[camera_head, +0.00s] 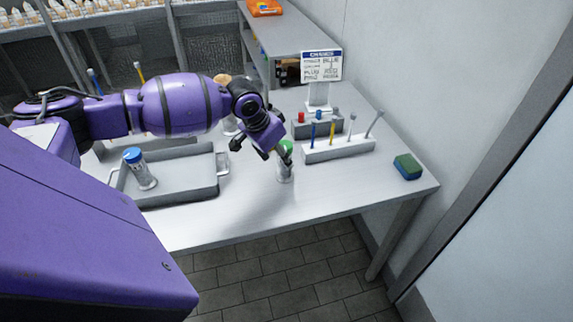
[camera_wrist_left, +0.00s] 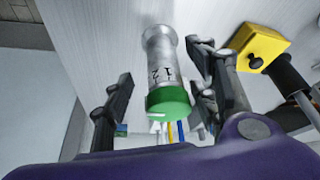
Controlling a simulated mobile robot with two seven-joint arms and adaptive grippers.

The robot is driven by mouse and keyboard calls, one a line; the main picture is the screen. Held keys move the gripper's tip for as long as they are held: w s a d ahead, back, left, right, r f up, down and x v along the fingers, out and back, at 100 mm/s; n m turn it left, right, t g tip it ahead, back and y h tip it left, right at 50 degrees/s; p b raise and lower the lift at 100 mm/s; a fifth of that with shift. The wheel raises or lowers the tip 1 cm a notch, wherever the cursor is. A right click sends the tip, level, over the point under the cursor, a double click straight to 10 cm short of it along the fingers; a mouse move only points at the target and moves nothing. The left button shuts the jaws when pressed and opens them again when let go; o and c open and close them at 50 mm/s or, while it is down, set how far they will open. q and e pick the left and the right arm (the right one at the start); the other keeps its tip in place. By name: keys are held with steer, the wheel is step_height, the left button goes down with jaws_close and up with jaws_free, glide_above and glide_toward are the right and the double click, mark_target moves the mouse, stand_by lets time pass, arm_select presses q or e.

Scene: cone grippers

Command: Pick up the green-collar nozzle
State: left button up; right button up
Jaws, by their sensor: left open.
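The green-collar nozzle (camera_head: 285,166) is a grey metal cylinder with a green top, standing on the table near its front edge. In the left wrist view the nozzle (camera_wrist_left: 167,78) shows its green collar towards me and dark marks on its side. My left gripper (camera_head: 276,154) is open at the nozzle's top. In the left wrist view its two fingers (camera_wrist_left: 160,95) stand on either side of the nozzle, the right one closer to it. I cannot tell whether a finger touches it. My right gripper is not in view.
A grey tray (camera_head: 180,193) holding a blue-topped nozzle (camera_head: 140,168) is left on the table (camera_head: 330,192). A white rack (camera_head: 340,150) with several tools stands right behind the green-collar nozzle. A green and blue sponge (camera_head: 408,167) lies at the right end. A sign (camera_head: 321,66) stands behind.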

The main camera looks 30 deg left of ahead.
mark_target(283, 175)
arm_select(q)
steer(key=x, duration=0.5)
steer(key=shift+w+f, duration=0.1)
steer(key=shift+w, duration=0.2)
steer(key=shift+c, duration=0.4)
jaws_close()
